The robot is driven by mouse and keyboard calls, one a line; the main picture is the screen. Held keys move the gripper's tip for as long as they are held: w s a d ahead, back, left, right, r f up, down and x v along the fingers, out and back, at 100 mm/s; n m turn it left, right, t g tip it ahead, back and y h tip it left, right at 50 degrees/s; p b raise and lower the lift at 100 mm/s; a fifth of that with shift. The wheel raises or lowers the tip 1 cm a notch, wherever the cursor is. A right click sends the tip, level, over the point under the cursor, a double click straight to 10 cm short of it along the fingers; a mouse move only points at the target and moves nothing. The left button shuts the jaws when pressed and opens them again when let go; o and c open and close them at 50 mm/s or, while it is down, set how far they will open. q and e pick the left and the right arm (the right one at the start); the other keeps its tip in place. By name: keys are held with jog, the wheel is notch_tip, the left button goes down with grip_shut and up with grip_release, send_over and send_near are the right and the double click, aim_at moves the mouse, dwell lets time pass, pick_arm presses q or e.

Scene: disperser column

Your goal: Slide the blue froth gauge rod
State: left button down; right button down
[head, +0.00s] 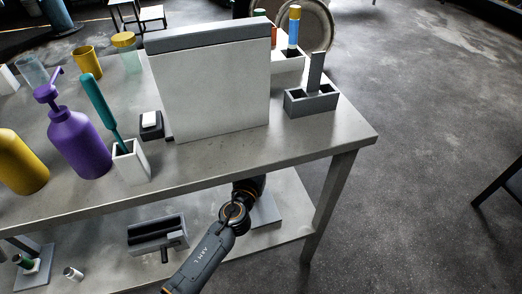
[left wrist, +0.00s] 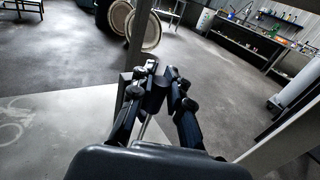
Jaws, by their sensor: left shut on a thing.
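My left gripper (left wrist: 157,88) shows in the left wrist view, with its fingers closed on a small dark piece (left wrist: 154,100). A thin pale rod or edge (left wrist: 146,127) runs below the fingers. The held piece is too dark to tell whether it is the blue froth gauge rod. In the head view my left arm reaches in under the tabletop at the lower shelf, and the tabletop hides the gripper. My right gripper is not in view.
The tabletop (head: 225,162) overhangs my left arm, with a table leg (head: 329,205) to the right. The lower shelf (head: 98,262) holds a grey slotted block (head: 157,235). A purple pump bottle (head: 78,143) and white panel (head: 212,92) stand above.

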pick_arm(q)
jog(key=shift+r, duration=0.1)
jog(key=c, duration=1.7)
grip_release()
jog(key=o, duration=0.4)
jog(key=shift+s+r, duration=0.15)
jog(key=shift+s, duration=0.05)
jog(key=shift+w, duration=0.1)
jog(key=shift+s+a, duration=0.1)
jog(key=shift+s, duration=0.25)
jog(key=v, duration=1.1)
jog(key=shift+s, duration=0.15)
